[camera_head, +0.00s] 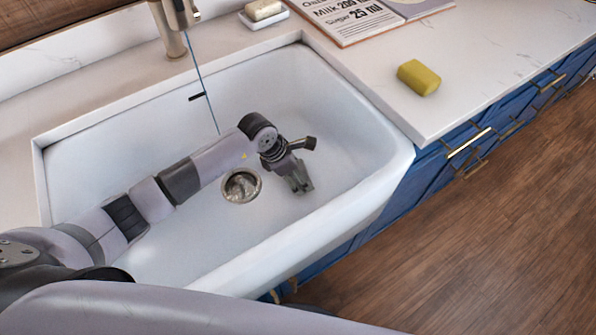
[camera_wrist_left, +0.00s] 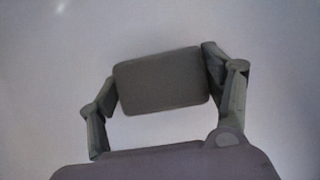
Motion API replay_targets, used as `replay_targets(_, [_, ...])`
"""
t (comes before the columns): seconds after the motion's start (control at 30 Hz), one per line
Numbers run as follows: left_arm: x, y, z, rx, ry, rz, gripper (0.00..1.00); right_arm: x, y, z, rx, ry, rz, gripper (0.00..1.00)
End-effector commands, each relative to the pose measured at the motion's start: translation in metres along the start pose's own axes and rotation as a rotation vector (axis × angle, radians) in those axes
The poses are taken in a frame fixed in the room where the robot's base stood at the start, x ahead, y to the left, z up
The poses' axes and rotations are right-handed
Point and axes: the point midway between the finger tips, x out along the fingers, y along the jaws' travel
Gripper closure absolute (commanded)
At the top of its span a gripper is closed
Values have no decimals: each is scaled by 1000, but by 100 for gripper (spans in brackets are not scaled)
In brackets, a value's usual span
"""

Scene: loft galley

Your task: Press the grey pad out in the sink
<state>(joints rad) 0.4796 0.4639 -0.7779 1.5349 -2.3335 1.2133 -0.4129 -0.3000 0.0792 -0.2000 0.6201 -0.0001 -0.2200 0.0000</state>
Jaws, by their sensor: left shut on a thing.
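The grey pad (camera_wrist_left: 162,81) is a rounded block, seen in the left wrist view between the two fingers of my left gripper (camera_wrist_left: 160,86). The fingers touch it at both ends, so the gripper is shut on it. In the head view my left gripper (camera_head: 300,184) points down inside the white sink (camera_head: 333,90), right of the drain (camera_head: 241,185). The pad is hard to make out there, and I cannot tell whether it touches the sink floor. My right gripper is in neither view.
A thin blue stream (camera_head: 205,95) runs from the tap (camera_head: 170,25) into the sink. A yellow sponge (camera_head: 418,77) lies on the right counter. A soap bar on a dish (camera_head: 263,12) and an open book (camera_head: 350,17) lie behind the sink. The sink's front rim is close to my arm.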

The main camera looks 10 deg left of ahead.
Motion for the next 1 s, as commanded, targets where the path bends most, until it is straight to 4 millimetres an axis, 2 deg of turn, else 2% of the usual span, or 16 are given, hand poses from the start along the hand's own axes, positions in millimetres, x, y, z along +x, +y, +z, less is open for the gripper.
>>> replay_targets(1.0, [10,-1,-6,0,5,-3,50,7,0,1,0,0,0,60])
